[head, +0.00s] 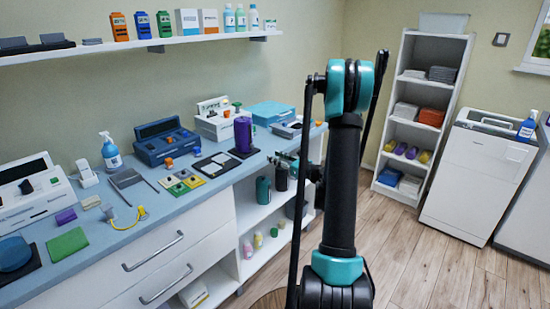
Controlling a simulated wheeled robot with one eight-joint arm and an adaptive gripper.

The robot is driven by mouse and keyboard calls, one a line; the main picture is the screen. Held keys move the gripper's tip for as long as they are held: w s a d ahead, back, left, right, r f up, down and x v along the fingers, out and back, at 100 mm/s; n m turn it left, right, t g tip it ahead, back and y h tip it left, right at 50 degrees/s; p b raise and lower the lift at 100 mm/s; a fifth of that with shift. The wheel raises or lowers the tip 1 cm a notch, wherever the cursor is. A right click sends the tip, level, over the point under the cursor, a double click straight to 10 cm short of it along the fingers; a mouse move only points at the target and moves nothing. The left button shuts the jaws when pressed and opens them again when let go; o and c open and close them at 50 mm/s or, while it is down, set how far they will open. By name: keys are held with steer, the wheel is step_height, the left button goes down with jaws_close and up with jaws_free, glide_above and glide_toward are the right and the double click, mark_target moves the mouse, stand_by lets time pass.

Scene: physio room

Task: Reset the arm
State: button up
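My arm stands upright in the middle of the head view, with a teal and black elbow joint at the top. The lower part of my arm is partly hidden behind its upright link. My gripper (286,160) seems to show as a small grey and teal shape left of that link, by the right part of the blue counter (228,178). It is small and partly covered, so I cannot tell whether its fingers are open or shut. I see nothing clearly held in it.
The counter carries a purple cylinder (243,134), a spray bottle (110,152), a blue case (165,143) and several small items. A wall shelf (150,43) runs above. A white rack (408,113) and white cabinet (478,172) stand right. Wooden floor (420,255) is clear there.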

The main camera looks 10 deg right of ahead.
steer(key=s+a+f+n+g+h, duration=0.25)
steer(key=s+a+n+g, duration=0.6)
steer(key=s+n, duration=0.7)
steer(key=s+d+f+n+h, duration=0.1)
steer(key=s+n+h, duration=0.1)
steer(key=s+n, duration=0.2)
steer(key=s+d+f+n+g+h, duration=0.1)
steer(key=s+d+f+n+h, duration=0.1)
steer(key=s+n, duration=0.3)
steer(key=s+d+f+n+g+h, duration=0.1)
steer(key=s+n+h, duration=0.3)
steer(key=s, duration=0.7)
steer(key=shift+s+d+f, duration=0.3)
steer(key=shift+d+f, duration=0.1)
steer(key=shift+f, duration=0.2)
